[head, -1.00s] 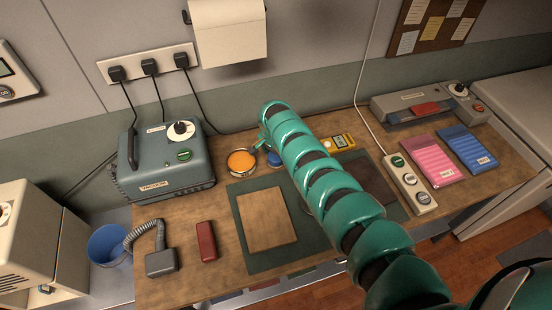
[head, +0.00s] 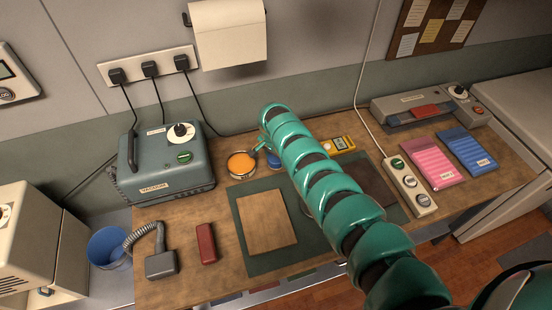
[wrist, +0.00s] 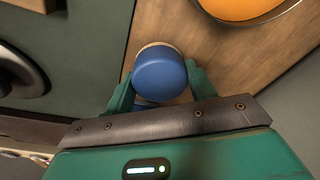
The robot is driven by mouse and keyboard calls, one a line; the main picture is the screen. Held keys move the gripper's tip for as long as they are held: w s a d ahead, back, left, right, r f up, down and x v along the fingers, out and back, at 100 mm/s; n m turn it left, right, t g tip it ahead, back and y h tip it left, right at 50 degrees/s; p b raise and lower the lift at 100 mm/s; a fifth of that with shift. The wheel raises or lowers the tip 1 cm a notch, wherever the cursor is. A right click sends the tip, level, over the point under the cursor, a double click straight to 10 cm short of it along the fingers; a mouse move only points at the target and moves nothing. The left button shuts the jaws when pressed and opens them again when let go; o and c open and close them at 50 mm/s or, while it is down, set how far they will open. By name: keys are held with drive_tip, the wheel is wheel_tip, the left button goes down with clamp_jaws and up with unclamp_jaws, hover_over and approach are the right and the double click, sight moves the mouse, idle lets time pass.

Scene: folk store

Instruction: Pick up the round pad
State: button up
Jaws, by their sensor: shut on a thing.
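A small blue round pad (wrist: 159,74) with a pale tan edge at its far side sits between the two green fingers of my gripper (wrist: 158,80) in the wrist view. The fingers are shut on its sides. In the head view the blue pad (head: 273,161) shows only partly beside my gripper (head: 266,148), with my arm covering the rest. It is at the wooden bench top, just right of a round dish with an orange top (head: 241,164). I cannot tell whether the pad touches the bench.
The orange-topped dish also shows close by in the wrist view (wrist: 242,8). A grey vacuum box (head: 165,165) stands to the left. A green mat (head: 240,258) with a tan board (head: 266,220) lies in front. A yellow meter (head: 338,144) is to the right.

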sight(276, 159)
drive_tip(key=shift+r, duration=1.55)
drive_tip(key=shift+s+a+r, duration=0.2)
drive_tip(key=shift+s+r, duration=0.15)
drive_tip(key=shift+s, duration=0.1)
drive_tip(key=shift+s+r, duration=0.2)
drive_tip(key=shift+r, duration=0.1)
drive_tip(key=s+a+r+p, duration=0.2)
drive_tip(key=s+r, duration=0.6)
drive_tip(key=s, duration=0.4)
drive_tip(key=shift+s+r+p, duration=0.2)
drive_tip(key=shift+s+p, duration=0.05)
drive_tip(key=shift+p, duration=0.55)
drive_tip(key=o, duration=0.4)
drive_tip(key=shift+c, duration=1)
